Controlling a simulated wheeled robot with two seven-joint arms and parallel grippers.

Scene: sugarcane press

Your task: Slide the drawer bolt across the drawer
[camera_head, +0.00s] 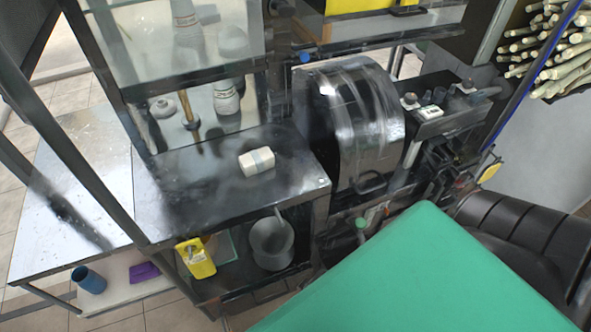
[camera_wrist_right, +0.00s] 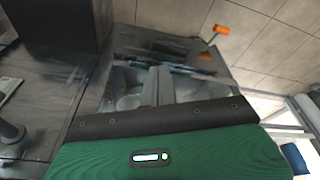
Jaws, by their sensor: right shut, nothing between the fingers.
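I cannot clearly pick out the drawer or its bolt in either view. A yellow tab-like piece (camera_head: 197,258) hangs at the front of the lower shelf in the head view. Another yellow piece (camera_head: 490,172) shows at the right of the press. In the right wrist view, an orange tab (camera_wrist_right: 221,30) on a thin rod sticks up from a grey metal box (camera_wrist_right: 200,52). My right gripper (camera_wrist_right: 157,70) appears shut and empty in front of this box, with no clear contact. It is not visible in the head view. My left gripper is in neither view.
The dark press drum (camera_head: 350,120) stands mid-view. A grey pot (camera_head: 271,243) and blue cup (camera_head: 88,280) sit below. Canes (camera_head: 560,55) are stacked top right. My green arm cover hides the lower right.

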